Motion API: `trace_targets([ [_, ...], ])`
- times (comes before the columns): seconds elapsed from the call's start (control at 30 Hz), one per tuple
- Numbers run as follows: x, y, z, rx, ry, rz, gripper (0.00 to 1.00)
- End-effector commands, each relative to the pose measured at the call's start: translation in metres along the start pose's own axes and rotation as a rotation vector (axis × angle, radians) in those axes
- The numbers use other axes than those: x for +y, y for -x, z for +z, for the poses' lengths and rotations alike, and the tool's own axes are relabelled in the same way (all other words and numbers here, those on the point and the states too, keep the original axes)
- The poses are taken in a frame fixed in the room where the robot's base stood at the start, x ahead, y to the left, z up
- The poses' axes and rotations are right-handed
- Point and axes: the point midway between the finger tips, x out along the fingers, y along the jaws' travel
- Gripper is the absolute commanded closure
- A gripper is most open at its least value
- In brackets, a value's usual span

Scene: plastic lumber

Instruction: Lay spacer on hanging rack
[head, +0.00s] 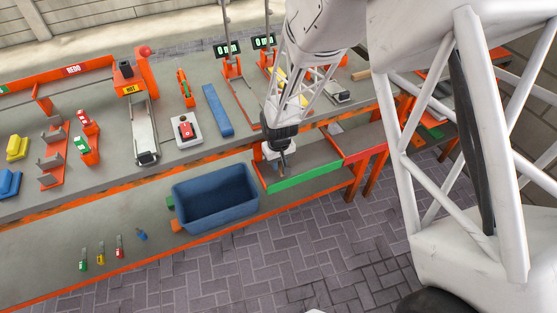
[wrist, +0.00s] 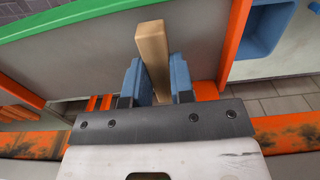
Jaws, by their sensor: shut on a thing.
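The spacer is a tan wooden bar (wrist: 152,50) standing out between the two blue fingers of my gripper (wrist: 155,80) in the wrist view. My gripper is shut on it. The hanging rack seems to be the grey shelf with a green front edge (head: 305,177) and orange sides, right of the blue bin in the head view. My gripper (head: 281,162) is over the left part of this shelf. In the wrist view the grey shelf (wrist: 90,55) lies beyond the spacer, with its green edge at the top. I cannot tell whether the spacer touches the shelf.
A blue bin (head: 215,220) stands close to the shelf's left end. The workbench behind holds a blue bar (head: 217,109), a white plate with a red device (head: 186,129) and upright gauge stands (head: 231,66). Small tools lie on the lower bench at left. Paved floor lies in front.

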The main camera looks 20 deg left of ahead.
Motion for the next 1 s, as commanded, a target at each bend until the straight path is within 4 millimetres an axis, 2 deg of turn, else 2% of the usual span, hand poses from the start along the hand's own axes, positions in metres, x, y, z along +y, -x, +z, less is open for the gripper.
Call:
trace_targets([
  [1.0,0.0000,-0.0080,0.0000,0.000,0.000,0.000,1.00],
])
